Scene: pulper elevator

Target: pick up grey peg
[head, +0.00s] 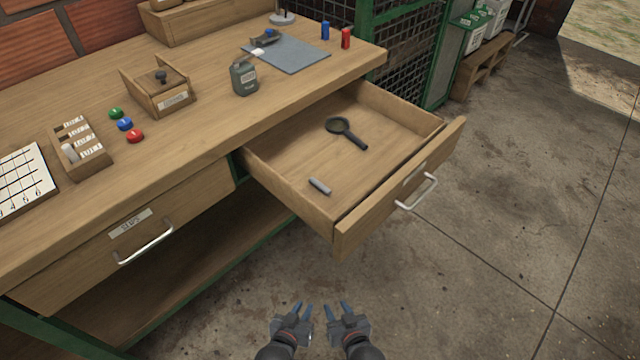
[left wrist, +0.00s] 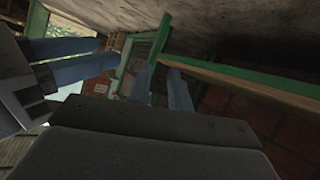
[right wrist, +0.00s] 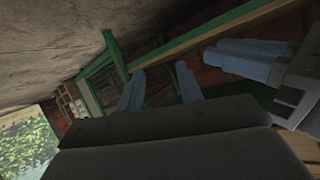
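The grey peg (head: 319,186) is a short rod lying in the open drawer (head: 288,192), near the drawer's left front part. My left gripper (head: 304,309) and my right gripper (head: 337,308) are side by side below the drawer in the head view, both apart from it. Each has its blue fingers spread with nothing between them. The left fingers also show in the left wrist view (left wrist: 165,90), and the right fingers in the right wrist view (right wrist: 160,90). The peg is not visible in either wrist view.
A black magnifying glass (head: 346,132) lies in the same drawer, behind the peg. The drawer front has a metal handle (head: 417,192). A shut drawer (head: 130,235) is at left. The workbench top (head: 200,125) holds several items. The concrete floor (head: 500,250) at right is clear.

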